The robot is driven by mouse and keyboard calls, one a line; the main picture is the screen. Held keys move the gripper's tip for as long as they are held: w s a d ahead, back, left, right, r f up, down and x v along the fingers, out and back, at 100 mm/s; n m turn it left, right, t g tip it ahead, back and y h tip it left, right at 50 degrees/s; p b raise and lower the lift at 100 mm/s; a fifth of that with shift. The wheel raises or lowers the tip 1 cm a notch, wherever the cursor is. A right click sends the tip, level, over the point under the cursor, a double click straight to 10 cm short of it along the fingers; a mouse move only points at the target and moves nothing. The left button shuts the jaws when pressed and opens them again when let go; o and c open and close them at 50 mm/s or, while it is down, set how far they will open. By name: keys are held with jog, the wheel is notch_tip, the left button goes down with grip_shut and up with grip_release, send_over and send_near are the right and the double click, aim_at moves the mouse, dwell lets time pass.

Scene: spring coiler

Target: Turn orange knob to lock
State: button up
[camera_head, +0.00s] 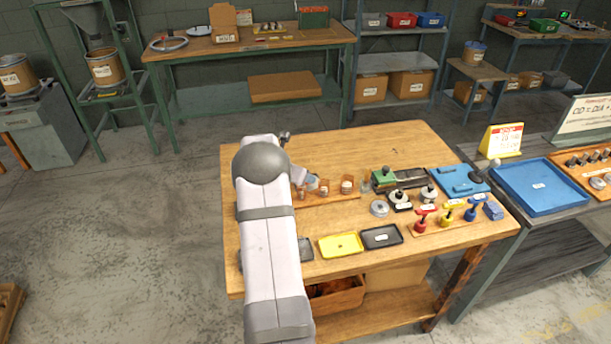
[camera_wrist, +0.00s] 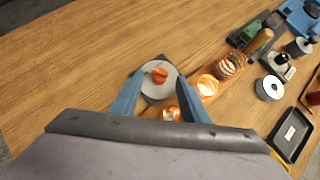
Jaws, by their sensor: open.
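An orange knob (camera_wrist: 159,75) sits on a round grey disc (camera_wrist: 153,91) in the wrist view. My gripper (camera_wrist: 159,79) is open, with one blue finger on the left of the disc and one on the right. The knob lies between the fingertips, and the fingers do not look closed on it. Whether the fingers touch the disc's edge I cannot tell. In the head view my arm covers this part of the table, and I cannot make out the knob there.
A wooden holder with small cups (camera_head: 330,196) stands right of my arm; in the wrist view its cups (camera_wrist: 207,86) are close to the right finger. A yellow tray (camera_head: 340,245), a black tray (camera_head: 382,237) and a green-topped device (camera_head: 400,178) lie further right. The table's far left is bare.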

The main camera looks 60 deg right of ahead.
jog(key=shift+p+x, duration=0.35)
jog(key=shift+x, duration=1.3)
jog(key=shift+c, duration=0.5)
jog(key=c, duration=0.9)
